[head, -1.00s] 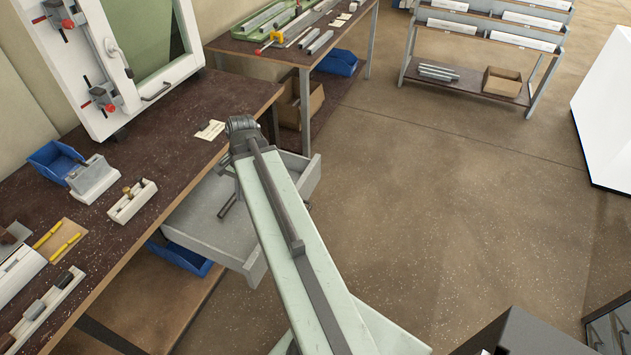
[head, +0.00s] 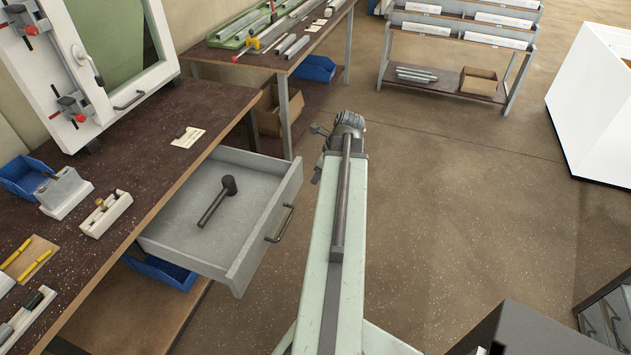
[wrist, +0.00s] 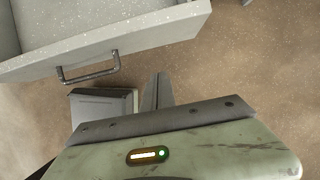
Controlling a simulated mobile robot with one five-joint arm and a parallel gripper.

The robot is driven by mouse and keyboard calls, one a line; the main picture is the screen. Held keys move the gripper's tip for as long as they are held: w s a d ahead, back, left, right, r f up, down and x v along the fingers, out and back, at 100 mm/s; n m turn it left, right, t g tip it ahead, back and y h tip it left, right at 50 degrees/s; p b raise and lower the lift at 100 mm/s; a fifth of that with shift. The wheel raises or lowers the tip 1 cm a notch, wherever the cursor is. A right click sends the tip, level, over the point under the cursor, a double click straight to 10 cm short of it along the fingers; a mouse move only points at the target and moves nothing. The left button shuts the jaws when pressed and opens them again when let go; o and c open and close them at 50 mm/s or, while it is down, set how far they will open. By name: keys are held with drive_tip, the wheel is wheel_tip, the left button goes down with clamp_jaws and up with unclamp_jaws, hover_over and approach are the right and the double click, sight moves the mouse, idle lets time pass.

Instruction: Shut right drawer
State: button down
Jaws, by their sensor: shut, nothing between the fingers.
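The grey drawer (head: 262,237) stands pulled out from under the brown bench. A dark mallet (head: 217,202) lies inside it. Its dark bar handle (head: 281,224) is on the front face. The drawer front (wrist: 120,45) and handle (wrist: 90,74) also show at the upper left of the wrist view. My gripper (wrist: 159,92) is shut and empty, with its fingers pointing toward the drawer front in that view and apart from it. In the head view my arm stretches forward to the right of the drawer, and its far end mostly hides the fingers.
The bench (head: 140,170) on the left carries a white framed window with clamps, a blue bin (head: 28,178) and small fixtures. A second bench and a shelf rack (head: 450,80) stand behind. A white block (head: 600,110) is at the right. Open floor lies right of the drawer.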

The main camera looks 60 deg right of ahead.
drive_tip(key=w+a+f+b, duration=0.1)
drive_tip(key=w+f+b, duration=0.2)
drive_tip(key=w+f, duration=0.2)
drive_tip(key=shift+w+a, duration=0.25)
drive_tip(key=shift+w, duration=0.25)
drive_tip(key=shift+f, duration=0.1)
